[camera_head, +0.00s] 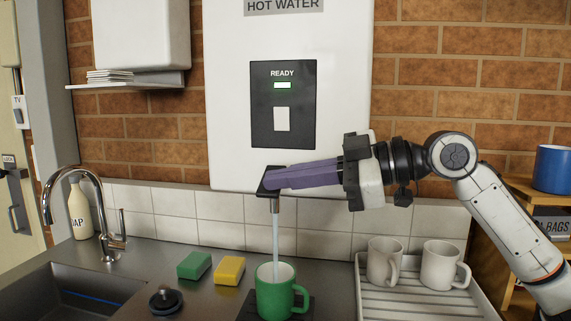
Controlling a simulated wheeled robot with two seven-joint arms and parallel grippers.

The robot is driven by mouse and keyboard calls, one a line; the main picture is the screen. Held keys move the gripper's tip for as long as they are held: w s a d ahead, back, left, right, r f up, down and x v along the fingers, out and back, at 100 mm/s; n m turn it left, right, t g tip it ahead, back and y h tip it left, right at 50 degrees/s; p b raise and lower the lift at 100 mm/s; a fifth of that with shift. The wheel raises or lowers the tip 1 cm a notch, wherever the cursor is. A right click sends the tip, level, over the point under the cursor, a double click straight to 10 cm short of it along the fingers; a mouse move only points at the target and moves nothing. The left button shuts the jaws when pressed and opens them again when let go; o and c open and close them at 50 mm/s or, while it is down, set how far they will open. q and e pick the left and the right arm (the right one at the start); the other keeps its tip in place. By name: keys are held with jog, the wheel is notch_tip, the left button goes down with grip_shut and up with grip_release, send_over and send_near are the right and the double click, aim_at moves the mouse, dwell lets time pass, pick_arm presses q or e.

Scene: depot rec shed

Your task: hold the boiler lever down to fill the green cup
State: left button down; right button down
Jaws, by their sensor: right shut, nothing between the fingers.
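The white boiler (345,60) hangs on the brick wall, with a green light lit under the word READY. Its dark lever (268,187) sits at the spout below the front. My right gripper (270,183) is shut and empty, its purple fingers reaching from the right with their tips at the lever. A stream of water (276,235) runs from the spout into the green cup (278,295). The cup stands upright below the spout on a dark mat, handle to the right. The water level inside cannot be made out. My left gripper is not in view.
A draining tray (372,307) with two pale mugs (384,262) stands right of the cup. A green sponge (194,266), a yellow sponge (229,271) and a black plug (165,300) lie to the left. The tap (101,215) and sink are further left. A blue mug (553,169) stands on a shelf at right.

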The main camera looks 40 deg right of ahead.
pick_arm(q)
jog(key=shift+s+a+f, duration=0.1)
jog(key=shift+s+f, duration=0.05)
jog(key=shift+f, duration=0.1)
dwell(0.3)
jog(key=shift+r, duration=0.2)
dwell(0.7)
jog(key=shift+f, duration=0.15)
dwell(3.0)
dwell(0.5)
